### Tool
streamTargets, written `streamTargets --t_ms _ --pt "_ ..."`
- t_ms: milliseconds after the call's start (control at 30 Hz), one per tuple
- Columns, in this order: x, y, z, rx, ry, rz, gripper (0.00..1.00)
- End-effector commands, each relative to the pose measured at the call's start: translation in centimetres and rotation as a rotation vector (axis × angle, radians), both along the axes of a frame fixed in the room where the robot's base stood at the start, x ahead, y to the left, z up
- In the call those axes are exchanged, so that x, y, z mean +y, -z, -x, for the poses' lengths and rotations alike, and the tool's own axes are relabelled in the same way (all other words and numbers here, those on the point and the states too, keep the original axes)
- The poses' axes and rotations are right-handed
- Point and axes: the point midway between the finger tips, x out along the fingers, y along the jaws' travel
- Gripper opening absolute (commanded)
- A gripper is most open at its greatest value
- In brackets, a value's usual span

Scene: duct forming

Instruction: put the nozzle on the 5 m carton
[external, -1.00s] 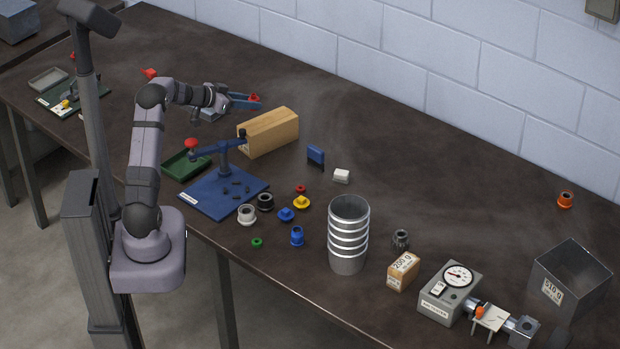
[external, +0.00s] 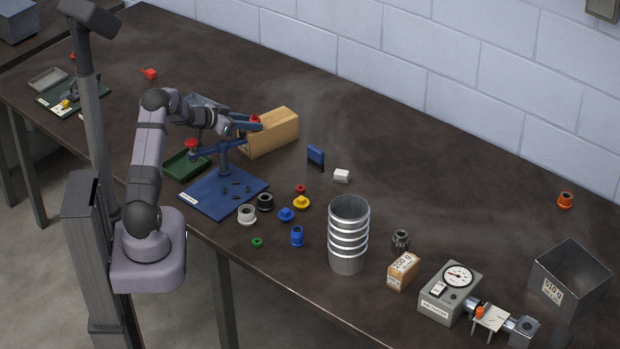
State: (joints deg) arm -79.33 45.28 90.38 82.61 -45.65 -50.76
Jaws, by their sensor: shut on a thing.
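My gripper (external: 248,124) has blue fingers and is shut on a small red piece (external: 256,118), perhaps the nozzle. The fingers hide part of it. They are over the left end of the long tan carton (external: 276,134), in line with its top in this view; I cannot tell whether anything touches. No "5 m" label is readable on this carton. A smaller tan box (external: 403,272), marked like "200 g", stands at the right.
A blue stand with an arm and red knob (external: 225,190) and a green tray (external: 186,165) are just below my gripper. A ribbed metal duct (external: 348,235), several small coloured parts, a gauge box (external: 450,293) and a metal bin (external: 570,283) stand to the right.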

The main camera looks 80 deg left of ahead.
Motion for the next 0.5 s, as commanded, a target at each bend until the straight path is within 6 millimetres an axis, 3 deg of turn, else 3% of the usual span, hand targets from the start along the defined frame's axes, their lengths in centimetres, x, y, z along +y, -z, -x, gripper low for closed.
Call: streamTargets --t_ms 267,300,367,500 --pt "0.00 0.25 0.00 0.000 0.000 0.000 0.08" --pt "0.00 0.30 0.00 0.000 0.000 -0.001 0.31" --pt "0.00 0.25 0.00 0.000 0.000 -0.001 0.45" --pt "0.00 0.25 0.00 0.000 0.000 -0.001 0.47"
